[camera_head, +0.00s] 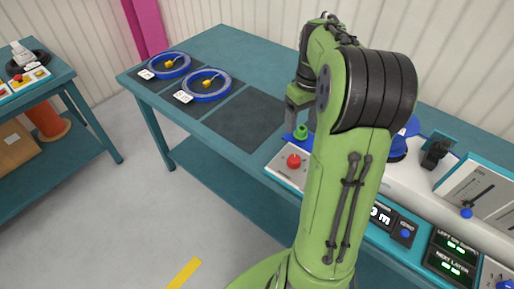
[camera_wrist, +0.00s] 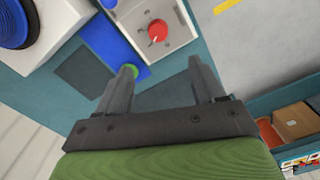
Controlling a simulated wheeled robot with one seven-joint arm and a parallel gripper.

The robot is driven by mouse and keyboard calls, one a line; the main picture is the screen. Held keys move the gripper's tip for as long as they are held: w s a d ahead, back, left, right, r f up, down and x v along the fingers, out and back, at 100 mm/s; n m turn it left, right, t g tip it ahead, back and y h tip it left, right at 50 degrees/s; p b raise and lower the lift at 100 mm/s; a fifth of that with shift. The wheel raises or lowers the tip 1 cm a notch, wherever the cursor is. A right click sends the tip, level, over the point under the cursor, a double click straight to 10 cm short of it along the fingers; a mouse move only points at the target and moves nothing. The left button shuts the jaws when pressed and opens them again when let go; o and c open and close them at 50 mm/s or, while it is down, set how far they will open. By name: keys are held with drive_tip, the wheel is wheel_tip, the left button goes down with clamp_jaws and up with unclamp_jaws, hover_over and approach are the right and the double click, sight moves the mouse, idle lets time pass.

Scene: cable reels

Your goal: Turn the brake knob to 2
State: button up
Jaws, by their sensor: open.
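A red knob (camera_head: 294,161) with a white pointer mark sits on a white panel at the near end of the machine on the table. The red knob also shows in the wrist view (camera_wrist: 158,31), near the top middle, on its white plate (camera_wrist: 172,18). Its scale numbers are too small to read. My gripper (camera_wrist: 162,68) is open and empty, with its fingers apart, and the knob shows beyond the fingertips. In the head view my gripper (camera_head: 297,100) is partly hidden by my arm, above and behind the knob.
A green round part (camera_head: 302,131) on a blue piece stands close behind the knob, near my left finger in the wrist view. Two blue reels (camera_head: 169,65) (camera_head: 204,85) lie on dark mats at the table's far left. An empty dark mat (camera_head: 243,120) lies between them and the machine.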

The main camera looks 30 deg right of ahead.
sight(295, 159)
drive_tip(key=f+b, duration=0.5)
drive_tip(key=f, duration=1.1)
drive_tip(key=shift+s+f, duration=0.1)
drive_tip(key=shift+s, duration=0.1)
drive_tip(key=shift+c, duration=0.2)
drive_tip(key=c, duration=1)
